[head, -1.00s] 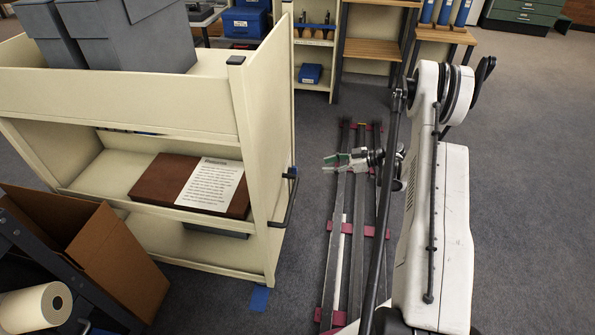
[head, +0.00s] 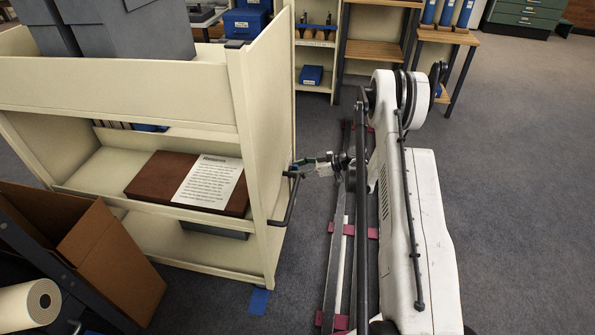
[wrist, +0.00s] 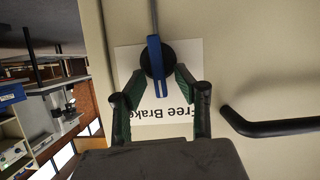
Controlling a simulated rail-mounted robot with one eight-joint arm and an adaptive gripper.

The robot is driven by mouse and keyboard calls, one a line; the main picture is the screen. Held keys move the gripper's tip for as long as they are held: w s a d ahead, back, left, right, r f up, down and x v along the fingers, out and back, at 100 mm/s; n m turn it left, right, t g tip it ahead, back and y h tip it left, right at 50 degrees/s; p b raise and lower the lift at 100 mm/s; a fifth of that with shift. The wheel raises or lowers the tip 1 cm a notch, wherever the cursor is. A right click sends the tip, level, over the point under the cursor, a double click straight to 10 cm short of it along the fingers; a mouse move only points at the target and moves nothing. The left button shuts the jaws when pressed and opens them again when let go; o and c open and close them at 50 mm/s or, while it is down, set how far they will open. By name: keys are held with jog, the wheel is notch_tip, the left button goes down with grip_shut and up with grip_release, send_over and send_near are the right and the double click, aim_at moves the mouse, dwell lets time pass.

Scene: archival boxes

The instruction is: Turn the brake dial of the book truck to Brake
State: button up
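The brake dial (wrist: 149,68) shows in the wrist view as a dark round knob with a blue bar across it, on the cream end panel of the book truck (head: 262,130). The bar runs nearly straight up and down in that view. A white label (wrist: 127,62) behind it carries the words "Free Brake", partly covered by my fingers. My gripper (wrist: 159,72) has its green-padded fingers on both sides of the knob; contact is not clear. In the head view my gripper (head: 303,163) is at the truck's right end, with the dial largely hidden.
A dark handle (head: 290,203) sticks out of the truck's end panel close to my gripper. A brown box with a paper sheet (head: 212,182) lies on the truck's shelf. An open cardboard box (head: 115,262) stands at front left. The floor to the right is clear.

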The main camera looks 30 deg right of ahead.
grip_shut()
jog(key=shift+w, duration=0.1)
dwell(0.4)
jog(key=m, duration=0.1)
jog(key=m+g+y, duration=0.1)
jog(key=shift+w+d+f+m+y, duration=0.1)
jog(key=shift+w+d+m+y, duration=0.2)
jog(key=shift+w+m, duration=0.1)
jog(key=shift+w+d+f+m+g+y, duration=0.15)
jog(key=shift+m+g+y, duration=0.45)
jog(key=shift+m, duration=0.5)
